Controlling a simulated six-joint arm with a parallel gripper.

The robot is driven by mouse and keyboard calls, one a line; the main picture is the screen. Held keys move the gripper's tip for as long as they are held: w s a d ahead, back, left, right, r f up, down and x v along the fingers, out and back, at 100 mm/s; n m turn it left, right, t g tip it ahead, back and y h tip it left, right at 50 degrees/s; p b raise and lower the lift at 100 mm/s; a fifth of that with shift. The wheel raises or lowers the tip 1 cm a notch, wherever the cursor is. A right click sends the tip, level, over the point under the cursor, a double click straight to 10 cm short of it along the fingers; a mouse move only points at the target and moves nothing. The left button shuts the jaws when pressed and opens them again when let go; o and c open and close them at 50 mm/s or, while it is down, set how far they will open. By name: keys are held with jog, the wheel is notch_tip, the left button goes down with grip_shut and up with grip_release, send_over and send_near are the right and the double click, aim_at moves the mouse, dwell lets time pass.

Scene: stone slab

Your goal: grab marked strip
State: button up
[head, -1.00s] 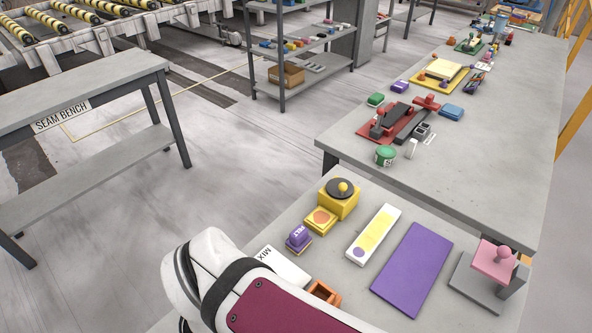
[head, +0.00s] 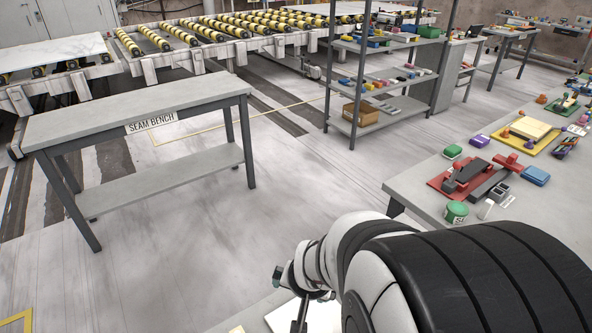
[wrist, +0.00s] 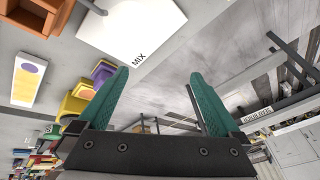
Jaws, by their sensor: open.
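A white strip (wrist: 28,80) with a purple dot and a yellow patch lies at the left of the wrist view, on the grey table. It looks like the marked strip; in the head view it is out of frame or hidden by my arm. My gripper (wrist: 158,80) is open, its two green fingers apart with nothing between them. The strip is well to the left of the fingers, not between them.
A white MIX board (wrist: 130,25), an orange open box (wrist: 35,14) and purple and yellow blocks (wrist: 95,85) lie near the fingers. The seam bench (head: 140,110) stands at left, with open floor before it. A second table (head: 430,180) holds coloured parts.

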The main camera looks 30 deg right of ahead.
jog(key=s+d+f+m+h, duration=0.1)
jog(key=s+d+f+h, duration=0.1)
jog(key=d, duration=0.6)
jog(key=s+d+f+m+h, duration=0.2)
jog(key=s+d+f+h, duration=0.1)
jog(key=d, duration=0.4)
jog(key=s+d+f+m+g+h, duration=0.1)
jog(key=s+d+f+h, duration=0.2)
jog(key=d, duration=0.5)
jog(key=shift+s+d+f+m, duration=0.3)
jog(key=shift+s+m, duration=0.1)
jog(key=shift+s, duration=0.1)
jog(key=shift+g+h, duration=0.5)
jog(key=shift+h, duration=0.2)
jog(key=s+d, duration=0.1)
jog(key=s, duration=0.1)
jog(key=s+d+f, duration=0.1)
jog(key=shift+s+d, duration=0.15)
jog(key=shift+s, duration=0.2)
jog(key=s, duration=0.1)
jog(key=s+f, duration=0.1)
jog(key=shift+s+m+h, duration=0.3)
jog(key=shift+h, duration=0.1)
jog(key=shift+a+f, duration=0.15)
jog(key=shift+a, duration=0.1)
jog(key=x, duration=0.7)
jog(key=shift+w+d, duration=0.1)
jog(key=shift+w, duration=0.05)
grip_shut()
